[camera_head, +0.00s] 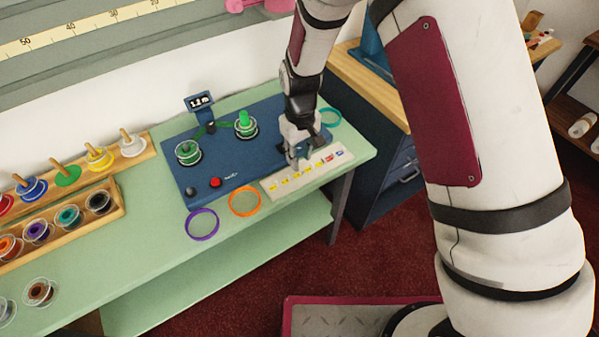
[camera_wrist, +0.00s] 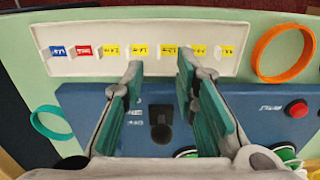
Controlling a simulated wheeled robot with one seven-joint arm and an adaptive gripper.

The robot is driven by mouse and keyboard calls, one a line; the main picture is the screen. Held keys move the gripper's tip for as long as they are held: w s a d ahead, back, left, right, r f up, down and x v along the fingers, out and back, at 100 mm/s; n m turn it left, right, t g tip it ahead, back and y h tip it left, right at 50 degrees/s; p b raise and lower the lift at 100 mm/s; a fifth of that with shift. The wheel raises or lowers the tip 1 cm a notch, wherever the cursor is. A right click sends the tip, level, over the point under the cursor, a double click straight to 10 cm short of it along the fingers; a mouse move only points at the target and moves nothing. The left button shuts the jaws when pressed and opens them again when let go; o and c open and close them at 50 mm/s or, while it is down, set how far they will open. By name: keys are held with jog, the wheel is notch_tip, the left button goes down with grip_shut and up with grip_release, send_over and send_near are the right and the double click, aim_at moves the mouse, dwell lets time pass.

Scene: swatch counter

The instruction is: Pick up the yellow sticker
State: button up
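Several yellow stickers (camera_head: 297,175) lie in a row on a white strip tray (camera_head: 308,180), with a red sticker (camera_head: 328,157) and a blue sticker (camera_head: 340,152) at the right end. In the wrist view the row is reversed, with the blue sticker (camera_wrist: 58,51) and red sticker (camera_wrist: 83,51) at left and yellow stickers (camera_wrist: 168,51) to their right. My gripper (camera_head: 292,160) is over the tray's back edge. In the wrist view its fingers (camera_wrist: 158,68) are apart with nothing between them, the tips pointing at the middle yellow stickers. Any height gap is hard to tell.
A blue panel (camera_head: 235,165) with green spools, a small display and a red button (camera_head: 215,182) stands behind the tray. An orange ring (camera_head: 244,201), a purple ring (camera_head: 202,224) and a teal ring (camera_head: 330,117) lie nearby. Spool racks (camera_head: 75,228) fill the left.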

aim_at(297, 174)
jog(key=shift+w+f+p, duration=0.15)
jog(key=shift+f+p, duration=0.2)
jog(key=shift+f, duration=2.2)
grip_shut()
